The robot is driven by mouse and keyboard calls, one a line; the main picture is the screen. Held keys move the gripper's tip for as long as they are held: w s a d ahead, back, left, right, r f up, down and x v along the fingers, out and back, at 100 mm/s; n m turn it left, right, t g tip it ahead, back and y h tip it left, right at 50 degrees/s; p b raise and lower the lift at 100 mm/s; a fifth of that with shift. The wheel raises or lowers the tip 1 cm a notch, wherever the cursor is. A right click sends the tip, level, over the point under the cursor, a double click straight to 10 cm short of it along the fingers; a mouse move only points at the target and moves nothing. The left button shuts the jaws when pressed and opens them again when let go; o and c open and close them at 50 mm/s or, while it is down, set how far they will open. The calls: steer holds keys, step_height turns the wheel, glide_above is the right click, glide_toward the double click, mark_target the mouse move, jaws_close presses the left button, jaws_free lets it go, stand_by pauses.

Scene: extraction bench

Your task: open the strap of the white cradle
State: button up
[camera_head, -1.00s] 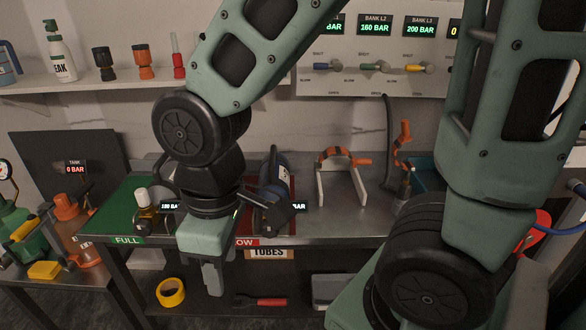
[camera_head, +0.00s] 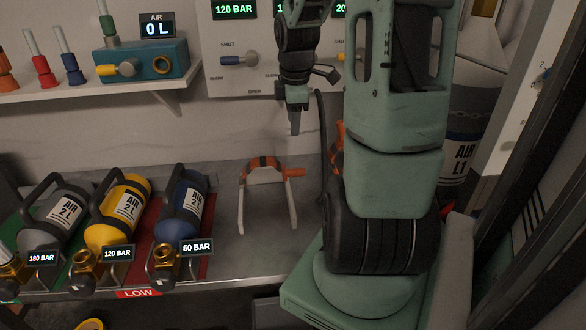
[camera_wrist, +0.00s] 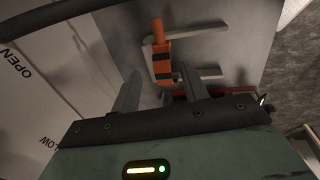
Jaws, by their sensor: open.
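The white cradle (camera_head: 241,207) stands on the grey bench, right of the cylinders, with two white side arms and nothing between them. Its orange and black strap (camera_head: 262,163) arches across the back, seemingly from one arm to the other. An orange handle (camera_head: 294,172) sticks out to the right. My gripper (camera_head: 295,130) points down above and slightly behind the strap, apart from it. In the wrist view my gripper (camera_wrist: 160,82) is open and empty, and the strap (camera_wrist: 161,62) and handle (camera_wrist: 158,30) show beyond and between the fingers.
A grey cylinder (camera_head: 52,215), a yellow cylinder (camera_head: 118,212) and a blue cylinder (camera_head: 182,206) lie left of the cradle. The valve panel (camera_head: 230,82) is behind my gripper. A dark hose (camera_head: 322,130) hangs close to its right. Bare bench lies around the cradle.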

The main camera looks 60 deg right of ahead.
mark_target(293, 169)
steer(key=d+f+b, duration=0.1)
steer(key=f, duration=0.4)
steer(key=w+d+f+b, duration=0.1)
steer(key=f, duration=0.5)
steer(key=w+d+f+b, duration=0.1)
steer(key=f, duration=0.5)
jaws_close()
